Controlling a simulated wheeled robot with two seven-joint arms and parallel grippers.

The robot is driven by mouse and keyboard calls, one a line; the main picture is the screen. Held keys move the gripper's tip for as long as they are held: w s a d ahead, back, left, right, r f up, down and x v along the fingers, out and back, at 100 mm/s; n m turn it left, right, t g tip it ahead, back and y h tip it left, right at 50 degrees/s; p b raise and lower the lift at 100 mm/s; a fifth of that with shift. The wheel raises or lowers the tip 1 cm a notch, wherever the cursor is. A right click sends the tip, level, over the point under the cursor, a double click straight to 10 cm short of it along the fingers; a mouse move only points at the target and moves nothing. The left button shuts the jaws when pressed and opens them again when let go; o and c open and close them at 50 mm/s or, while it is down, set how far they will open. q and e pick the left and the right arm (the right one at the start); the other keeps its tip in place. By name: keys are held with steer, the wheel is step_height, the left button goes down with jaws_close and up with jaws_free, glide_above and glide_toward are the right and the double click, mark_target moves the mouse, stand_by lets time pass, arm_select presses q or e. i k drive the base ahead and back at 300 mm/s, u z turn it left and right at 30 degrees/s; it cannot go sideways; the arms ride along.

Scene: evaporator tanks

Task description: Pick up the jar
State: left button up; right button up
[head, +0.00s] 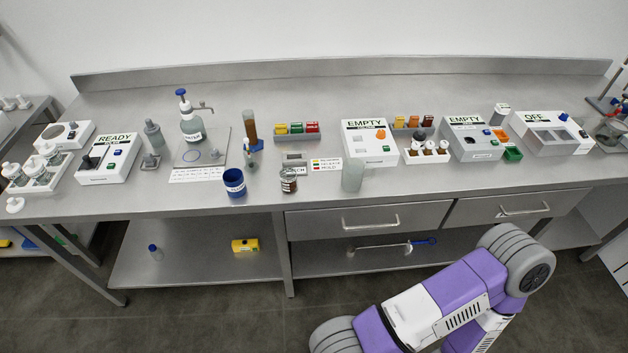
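Several jar-like containers stand on the steel bench, and I cannot tell for sure which one is the jar. A small glass jar (288,181) with dark contents and a label stands near the front edge at the middle. Neither of my grippers is in view; only purple and grey links of one of my arms show at the lower right.
The steel bench (400,185) carries a READY box (110,158), a pump bottle (191,124), a brown column (250,126), EMPTY boxes (370,144) (474,138) and an OFF box (550,133). A lower shelf (190,265) holds a yellow box (245,245). Bare steel lies along the bench's front edge.

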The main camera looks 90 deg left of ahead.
mark_target(288, 175)
steer(key=i, duration=0.3)
steer(key=u, duration=0.95)
